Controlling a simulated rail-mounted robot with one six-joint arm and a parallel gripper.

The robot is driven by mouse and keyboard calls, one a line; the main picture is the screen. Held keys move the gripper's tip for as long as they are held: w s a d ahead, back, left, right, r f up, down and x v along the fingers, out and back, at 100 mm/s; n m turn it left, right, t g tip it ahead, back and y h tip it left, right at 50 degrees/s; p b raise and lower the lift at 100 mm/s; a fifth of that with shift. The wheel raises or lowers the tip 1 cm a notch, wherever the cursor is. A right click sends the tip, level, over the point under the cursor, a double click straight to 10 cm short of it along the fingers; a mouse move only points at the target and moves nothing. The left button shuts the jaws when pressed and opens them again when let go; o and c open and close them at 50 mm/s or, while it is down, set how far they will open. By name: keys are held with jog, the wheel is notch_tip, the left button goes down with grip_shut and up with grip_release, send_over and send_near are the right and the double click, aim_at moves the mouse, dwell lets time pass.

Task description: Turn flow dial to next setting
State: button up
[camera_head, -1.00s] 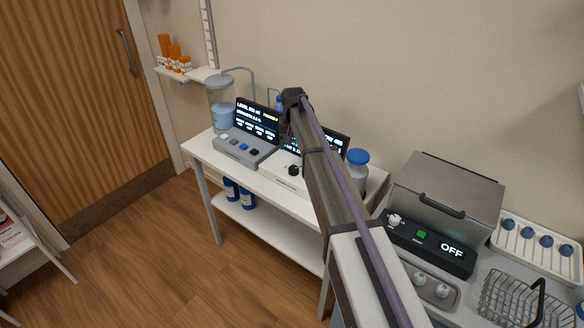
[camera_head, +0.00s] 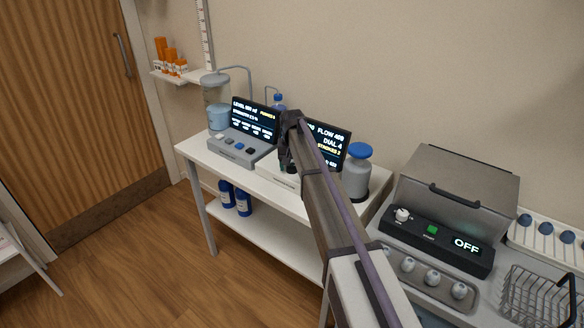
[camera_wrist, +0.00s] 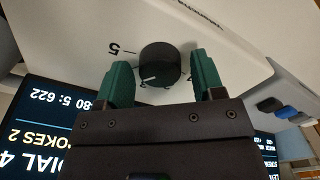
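The flow dial (camera_wrist: 160,62) is a round black knob on a white panel in the wrist view, with a white pointer mark and a printed 5 beside it. My gripper (camera_wrist: 161,72) is open, with one green finger on each side of the dial. Small gaps show between the fingers and the knob. In the head view my gripper (camera_head: 287,166) is lowered over the white dial unit (camera_head: 274,176), and it hides the dial. The unit's screen (camera_head: 331,139) reads DIAL 4 and STROKES 2; my arm covers part of it.
A grey button console (camera_head: 241,147) with its own screen stands close on the left. A blue-capped bottle (camera_head: 356,172) stands to the right of the dial screen. Farther right is a grey lidded machine (camera_head: 459,190) whose display reads OFF.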

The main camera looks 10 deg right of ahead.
jog(key=c, duration=0.7)
jog(key=shift+c, duration=0.2)
jog(key=shift+n, duration=0.5)
jog(key=n, duration=0.2)
jog(key=shift+n, duration=2.4)
